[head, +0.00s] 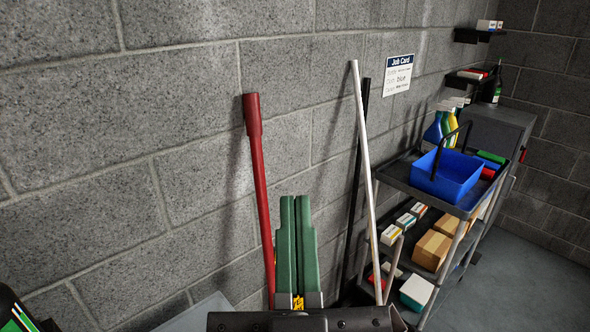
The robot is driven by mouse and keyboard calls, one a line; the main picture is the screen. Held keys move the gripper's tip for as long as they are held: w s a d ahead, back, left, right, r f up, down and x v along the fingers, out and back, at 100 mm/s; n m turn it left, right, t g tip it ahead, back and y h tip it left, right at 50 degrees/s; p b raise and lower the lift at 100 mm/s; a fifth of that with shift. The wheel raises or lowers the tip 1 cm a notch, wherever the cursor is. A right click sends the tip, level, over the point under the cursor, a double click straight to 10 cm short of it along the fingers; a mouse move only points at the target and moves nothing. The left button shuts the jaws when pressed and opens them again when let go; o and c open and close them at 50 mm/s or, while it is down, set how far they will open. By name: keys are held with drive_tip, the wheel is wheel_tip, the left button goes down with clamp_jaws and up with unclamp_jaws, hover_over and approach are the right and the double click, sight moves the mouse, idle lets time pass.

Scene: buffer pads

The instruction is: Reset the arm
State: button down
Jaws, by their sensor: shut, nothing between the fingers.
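My gripper (296,205) is at the lower middle of the head view, in front of the block wall. Its two green fingers point up and lie side by side. They are shut, with nothing between them. A dark part of my arm crosses the bottom edge below it and hides what is behind. A red handle (257,165) leans on the wall just left of the gripper, and a white pole (364,160) stands to its right. I cannot tell whether the gripper touches either; they look apart.
A shelved cart (398,170) at right carries a blue basket (447,176), spray bottles (441,124) and boxes (432,249). A black pole (357,180) leans beside the white one. A job card (397,75) hangs on the wall. Bare floor (535,275) shows at lower right.

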wheel_tip(320, 180, up, 42)
drive_tip(key=s+t+p, duration=0.1)
drive_tip(key=p, duration=3.6)
drive_tip(key=shift+s+a+f+m, duration=0.2)
drive_tip(key=shift+s+m, duration=0.1)
drive_tip(key=shift+m, duration=0.1)
